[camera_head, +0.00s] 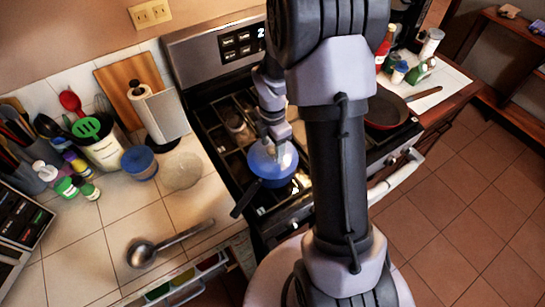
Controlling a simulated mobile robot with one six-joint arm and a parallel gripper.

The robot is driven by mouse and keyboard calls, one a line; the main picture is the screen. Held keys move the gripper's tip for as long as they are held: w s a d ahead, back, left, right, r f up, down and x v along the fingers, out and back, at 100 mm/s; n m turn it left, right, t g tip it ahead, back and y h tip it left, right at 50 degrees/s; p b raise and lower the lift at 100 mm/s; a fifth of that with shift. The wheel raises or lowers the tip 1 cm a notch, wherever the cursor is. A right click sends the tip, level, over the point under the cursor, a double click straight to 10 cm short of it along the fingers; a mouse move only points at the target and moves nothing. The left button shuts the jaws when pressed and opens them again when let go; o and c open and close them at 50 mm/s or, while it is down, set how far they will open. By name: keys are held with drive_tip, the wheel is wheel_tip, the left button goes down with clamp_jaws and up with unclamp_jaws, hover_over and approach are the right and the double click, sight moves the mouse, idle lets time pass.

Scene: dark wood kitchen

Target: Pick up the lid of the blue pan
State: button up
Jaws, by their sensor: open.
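The blue pan (262,178) stands on the stove's front left burner, its black handle pointing down and left. A pale, see-through lid (285,162) appears to sit on the pan. My gripper (276,143) is open and points down over the lid, very near its top.
My arm hides much of the stove (215,110). A red pan (388,110) sits right of my arm. A ladle (165,243), a blue bowl (139,163), a glass bowl (182,170) and a paper towel holder (163,115) stand on the left counter. The counter's middle is mostly clear.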

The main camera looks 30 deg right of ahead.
drive_tip(key=shift+r, duration=0.1)
clamp_jaws()
idle(1.2)
